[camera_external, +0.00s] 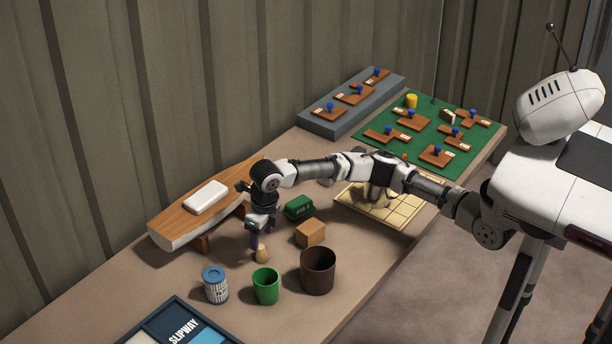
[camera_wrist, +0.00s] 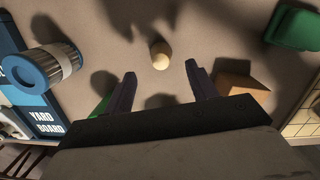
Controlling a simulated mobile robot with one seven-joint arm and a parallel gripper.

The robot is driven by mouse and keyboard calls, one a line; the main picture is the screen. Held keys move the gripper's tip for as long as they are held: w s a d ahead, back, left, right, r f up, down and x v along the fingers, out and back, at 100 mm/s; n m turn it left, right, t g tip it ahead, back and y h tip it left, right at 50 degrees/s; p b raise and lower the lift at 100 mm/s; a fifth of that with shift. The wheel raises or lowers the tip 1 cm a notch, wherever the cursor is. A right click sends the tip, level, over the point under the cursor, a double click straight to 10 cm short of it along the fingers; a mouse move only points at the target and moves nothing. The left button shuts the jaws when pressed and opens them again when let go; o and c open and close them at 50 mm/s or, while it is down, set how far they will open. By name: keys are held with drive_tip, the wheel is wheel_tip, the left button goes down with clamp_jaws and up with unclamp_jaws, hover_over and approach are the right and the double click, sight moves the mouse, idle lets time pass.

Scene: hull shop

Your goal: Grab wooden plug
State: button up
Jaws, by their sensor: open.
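The wooden plug (camera_external: 262,254) is a small pale tan piece standing on the tan table, below my gripper in the external view. In the wrist view the plug (camera_wrist: 160,54) shows as a round pale top, centred between the fingers and just beyond their tips. My gripper (camera_external: 257,237) points down with its fingers close to the plug. In the wrist view my gripper (camera_wrist: 160,76) has its two dark fingers spread apart with nothing between them. I cannot tell whether a finger touches the plug.
A blue-lidded can (camera_external: 215,285), a green cup (camera_external: 266,287), a dark brown cup (camera_external: 318,271), a tan block (camera_external: 310,233) and a green box (camera_external: 299,207) stand around the plug. A wooden hull model (camera_external: 170,233) lies behind. A slipway board (camera_external: 176,326) is in front.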

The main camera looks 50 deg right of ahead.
sight(261, 247)
drive_tip(key=shift+w+f+p, duration=0.2)
drive_tip(key=shift+f+p, duration=0.05)
drive_tip(key=shift+f, duration=1.25)
drive_tip(key=shift+w+f+p, duration=0.15)
drive_tip(key=shift+f+p, duration=0.05)
drive_tip(key=shift+f, duration=1.3)
drive_tip(key=c, duration=1)
